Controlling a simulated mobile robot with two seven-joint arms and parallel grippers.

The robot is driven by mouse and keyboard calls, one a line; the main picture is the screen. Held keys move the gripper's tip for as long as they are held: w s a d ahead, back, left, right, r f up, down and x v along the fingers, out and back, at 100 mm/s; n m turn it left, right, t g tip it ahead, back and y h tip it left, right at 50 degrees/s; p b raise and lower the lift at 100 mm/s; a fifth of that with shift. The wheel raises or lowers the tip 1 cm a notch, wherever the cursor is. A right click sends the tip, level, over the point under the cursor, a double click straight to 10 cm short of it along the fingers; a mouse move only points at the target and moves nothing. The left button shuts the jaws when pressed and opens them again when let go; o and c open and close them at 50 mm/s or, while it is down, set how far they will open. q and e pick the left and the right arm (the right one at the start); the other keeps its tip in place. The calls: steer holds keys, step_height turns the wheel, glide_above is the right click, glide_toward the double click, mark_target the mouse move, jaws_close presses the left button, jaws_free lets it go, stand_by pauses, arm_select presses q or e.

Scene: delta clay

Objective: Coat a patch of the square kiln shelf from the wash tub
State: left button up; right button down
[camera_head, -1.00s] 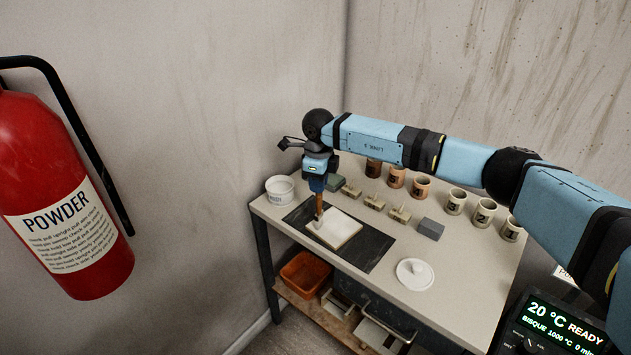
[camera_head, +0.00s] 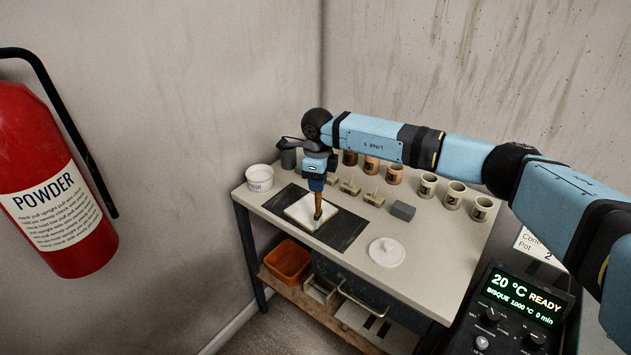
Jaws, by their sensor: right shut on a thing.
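My right gripper (camera_head: 317,186) points down, shut on a brush (camera_head: 318,205) with a brown wooden handle. The brush is upright, its tip at the right part of the square kiln shelf (camera_head: 303,213); I cannot tell whether it presses on it. The pale shelf lies flat on a dark mat (camera_head: 346,230). The white wash tub (camera_head: 259,178) stands at the back left of the table, left of the gripper and apart from it. Any coating on the pale shelf is too faint to tell. My left gripper is not in view.
A white round lid (camera_head: 387,252) lies on the table (camera_head: 437,267) right of the mat. A grey block (camera_head: 403,211), small stamps and several numbered cups (camera_head: 427,186) stand farther back. A kiln controller (camera_head: 525,305) is at lower right, a red extinguisher (camera_head: 50,190) at left.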

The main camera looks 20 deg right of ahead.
step_height(320, 180, up, 3)
steer(key=shift+s+d+f+p, duration=0.15)
steer(key=shift+p, duration=0.35)
steer(key=shift+w+r+p, duration=0.2)
steer(key=shift+r+p, duration=0.15)
steer(key=shift+r, duration=0.3)
steer(key=shift+r+p, duration=0.7)
steer(key=shift+r, duration=1.3)
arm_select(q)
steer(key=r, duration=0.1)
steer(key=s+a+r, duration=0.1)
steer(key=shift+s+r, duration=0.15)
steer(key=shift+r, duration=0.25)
arm_select(e)
steer(key=shift+s, duration=0.1)
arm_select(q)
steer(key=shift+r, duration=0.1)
